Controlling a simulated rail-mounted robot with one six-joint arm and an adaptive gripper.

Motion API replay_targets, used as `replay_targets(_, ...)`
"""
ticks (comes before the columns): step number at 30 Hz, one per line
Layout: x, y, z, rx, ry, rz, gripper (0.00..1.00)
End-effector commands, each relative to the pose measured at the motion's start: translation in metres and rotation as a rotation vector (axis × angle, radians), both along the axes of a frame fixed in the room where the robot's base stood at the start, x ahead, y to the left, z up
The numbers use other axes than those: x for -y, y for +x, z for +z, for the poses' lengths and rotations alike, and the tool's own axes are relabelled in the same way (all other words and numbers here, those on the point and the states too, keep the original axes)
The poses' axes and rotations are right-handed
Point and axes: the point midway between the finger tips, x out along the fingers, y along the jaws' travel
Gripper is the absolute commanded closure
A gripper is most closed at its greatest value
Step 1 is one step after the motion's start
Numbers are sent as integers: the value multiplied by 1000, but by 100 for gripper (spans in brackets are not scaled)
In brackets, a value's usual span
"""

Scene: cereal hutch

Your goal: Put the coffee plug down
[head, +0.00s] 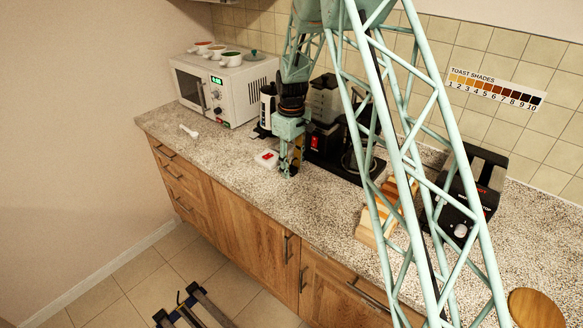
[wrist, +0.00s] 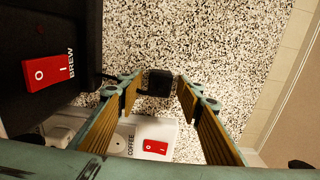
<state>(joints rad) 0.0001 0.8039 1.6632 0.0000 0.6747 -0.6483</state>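The black coffee plug (wrist: 159,82) shows in the wrist view between and just beyond my fingertips, over the speckled counter. A gap shows on each side of it, so the fingers do not appear to touch it. It seems to rest on the counter, though its exact height is hard to tell. My gripper (wrist: 160,92) is open with its yellow-padded fingers apart. In the head view my gripper (head: 290,170) points down close to the counter, in front of the coffee maker (head: 325,105), and the plug cannot be made out there.
A white socket box marked COFFEE (wrist: 125,135) with a red switch sits beside my fingers; it also shows in the head view (head: 266,158). The coffee maker's BREW switch (wrist: 48,70) is close by. A microwave (head: 228,90) stands left, a toaster (head: 465,195) right. The front counter is clear.

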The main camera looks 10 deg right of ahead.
Motion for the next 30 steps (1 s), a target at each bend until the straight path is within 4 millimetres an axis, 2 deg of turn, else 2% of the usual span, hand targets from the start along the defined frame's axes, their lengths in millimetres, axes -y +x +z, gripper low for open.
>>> replay_targets(8, 0, 0, 2, 0, 0, 0, 67)
replay_targets(16, 0, 0, 14, 1, 0, 0, 67)
replay_targets(20, 0, 1, 29, 1, 0, 0, 67)
replay_targets(30, 0, 1, 80, 3, 0, 0, 67)
